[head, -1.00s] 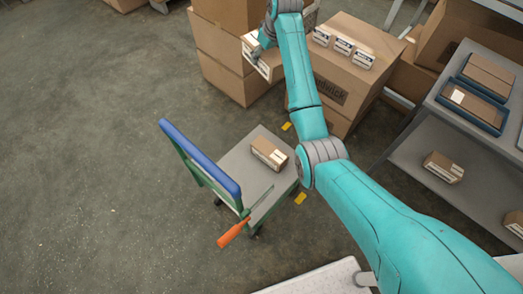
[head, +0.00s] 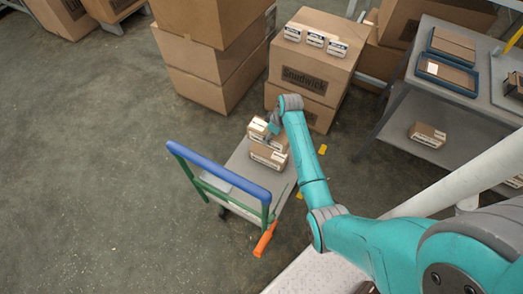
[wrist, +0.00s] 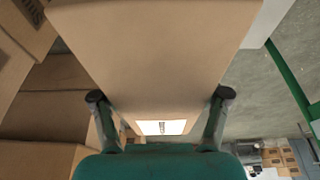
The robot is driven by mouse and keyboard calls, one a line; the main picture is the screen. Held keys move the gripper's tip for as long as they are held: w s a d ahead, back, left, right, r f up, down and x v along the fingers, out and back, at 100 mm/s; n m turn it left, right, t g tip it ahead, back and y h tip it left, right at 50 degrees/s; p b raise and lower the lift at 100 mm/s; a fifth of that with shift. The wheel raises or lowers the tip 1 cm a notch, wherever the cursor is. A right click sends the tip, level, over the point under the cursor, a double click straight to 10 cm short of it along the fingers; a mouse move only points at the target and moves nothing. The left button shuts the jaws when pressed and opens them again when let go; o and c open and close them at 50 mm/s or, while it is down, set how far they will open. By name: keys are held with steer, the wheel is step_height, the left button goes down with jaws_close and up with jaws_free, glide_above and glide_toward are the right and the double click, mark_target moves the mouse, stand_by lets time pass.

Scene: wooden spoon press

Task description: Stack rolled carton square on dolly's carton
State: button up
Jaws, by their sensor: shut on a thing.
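The dolly (head: 236,168) has a grey deck, a blue push bar and a green frame. A small brown carton (head: 268,158) with white labels sits on its deck. My gripper (head: 271,131) is shut on another brown carton (head: 257,129), right above the dolly's carton. The two look nearly lined up, but I cannot tell whether they touch. In the wrist view, the held carton (wrist: 155,50) fills the upper middle between my two fingers (wrist: 161,96), with a white label near my palm. It hides the dolly's carton there.
A grey shelf cart (head: 395,120) with blue trays is at the right. Floor at left is clear.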

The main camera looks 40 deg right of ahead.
step_height(320, 180, down, 9)
steer(key=shift+f, duration=0.2)
stand_by(0.3)
steer(key=o, duration=1.4)
steer(key=shift+f, duration=0.15)
steer(key=v, duration=1.2)
